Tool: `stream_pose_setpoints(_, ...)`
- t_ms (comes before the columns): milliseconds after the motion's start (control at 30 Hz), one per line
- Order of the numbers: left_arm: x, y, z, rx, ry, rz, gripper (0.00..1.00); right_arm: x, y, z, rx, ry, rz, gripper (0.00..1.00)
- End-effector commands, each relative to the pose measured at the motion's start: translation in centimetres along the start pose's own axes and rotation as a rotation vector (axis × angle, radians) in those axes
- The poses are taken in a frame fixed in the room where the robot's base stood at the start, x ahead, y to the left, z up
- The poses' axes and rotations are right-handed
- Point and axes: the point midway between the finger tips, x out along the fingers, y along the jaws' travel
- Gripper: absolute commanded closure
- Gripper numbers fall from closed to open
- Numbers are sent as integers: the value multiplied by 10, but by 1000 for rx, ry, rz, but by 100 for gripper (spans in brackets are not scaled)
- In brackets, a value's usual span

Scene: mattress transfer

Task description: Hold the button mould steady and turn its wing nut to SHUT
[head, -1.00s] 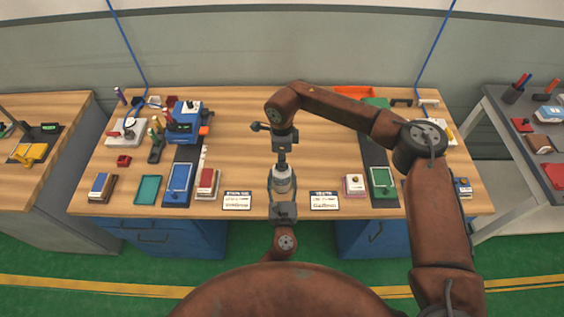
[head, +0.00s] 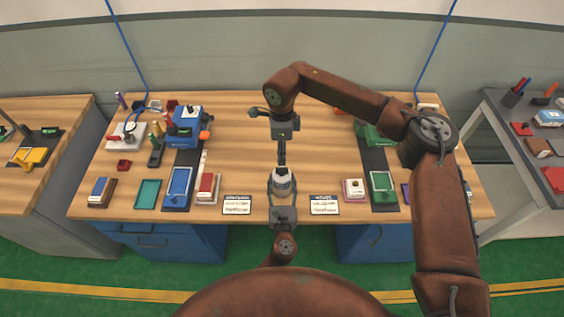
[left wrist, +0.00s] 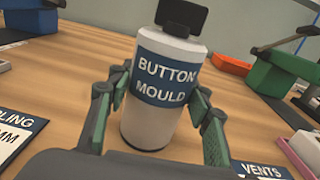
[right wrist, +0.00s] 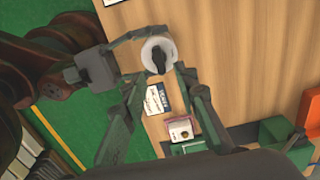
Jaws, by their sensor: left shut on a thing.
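The button mould (left wrist: 160,85) is a white cylinder with a blue label and a dark wing nut (left wrist: 181,16) on top. It is upright near the bench's front edge, and shows in the head view (head: 282,185) too. My left gripper (head: 283,198) is shut around its sides from the front; its fingers flank the label in the left wrist view. My right gripper (head: 281,163) points down just above the wing nut. In the right wrist view its fingers (right wrist: 158,76) are apart, with the wing nut (right wrist: 158,58) beyond their tips. I see no SHUT mark.
Two printed cards (head: 237,204) (head: 323,204) lie either side of the mould. A blue tray (head: 180,186) and blue machine (head: 186,127) are at left. A pink-edged box (head: 353,189) and green tray (head: 382,186) are at right. Bench behind the mould is mostly clear.

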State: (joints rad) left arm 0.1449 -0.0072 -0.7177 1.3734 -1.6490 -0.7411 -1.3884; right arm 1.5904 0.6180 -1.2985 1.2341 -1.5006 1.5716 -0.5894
Motion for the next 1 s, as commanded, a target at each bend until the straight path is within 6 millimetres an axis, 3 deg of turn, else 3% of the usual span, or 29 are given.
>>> stream_pose_setpoints(100, 0, -1, 2, -1, -4, 0, 100, -22, -1, 0, 1, -1, -2, 72)
stream_pose_setpoints(300, 0, -1, 2, -1, -4, 0, 100, -42, 0, 0, 0, 0, 0, 72)
stream_pose_setpoints(733, 0, 0, 2, -1, -4, 0, 100, -44, 0, 0, 0, 0, 1, 72)
stream_pose_setpoints(767, 0, 0, 2, -1, -4, 0, 52, -44, 0, 0, 0, 0, 1, 72)
stream_pose_setpoints(1000, 0, 0, 1, 0, -2, 0, 35, -44, 0, 0, 0, 0, 1, 72)
